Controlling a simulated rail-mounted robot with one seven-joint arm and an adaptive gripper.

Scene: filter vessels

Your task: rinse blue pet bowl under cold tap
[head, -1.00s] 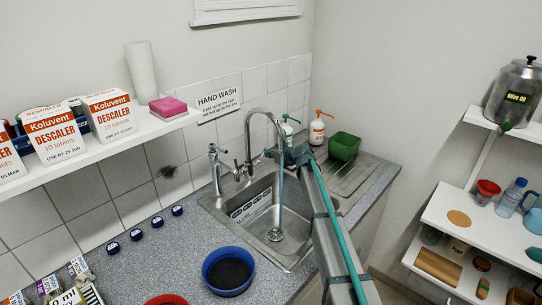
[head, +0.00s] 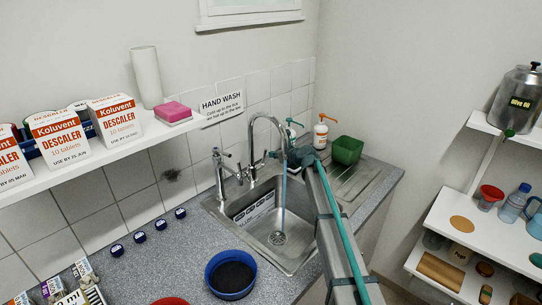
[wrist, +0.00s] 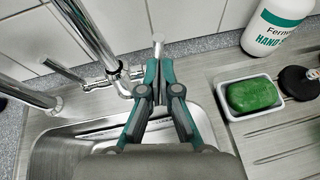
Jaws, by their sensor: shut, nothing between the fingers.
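The blue pet bowl (head: 230,262) stands upright on the counter, left of the sink, with a dark inside. The steel tap (head: 252,135) has a tall curved spout over the sink (head: 303,258). A thin bluish stream (head: 284,200) runs from the spout to the drain. My gripper (head: 290,157) is by the tap, far from the bowl. In the wrist view my gripper (wrist: 159,72) is shut and empty, its fingertips close to the end of a tap lever (wrist: 158,42); I cannot tell whether they touch. Another lever (wrist: 62,68) is to its left.
A green tub (head: 347,150) and soap bottles, one with an orange pump (head: 320,135), stand behind the sink. Green soap (wrist: 252,95) sits in a white dish. A shelf (head: 100,152) with descaler boxes overhangs the counter's left. A red item (head: 170,301) lies near the bowl.

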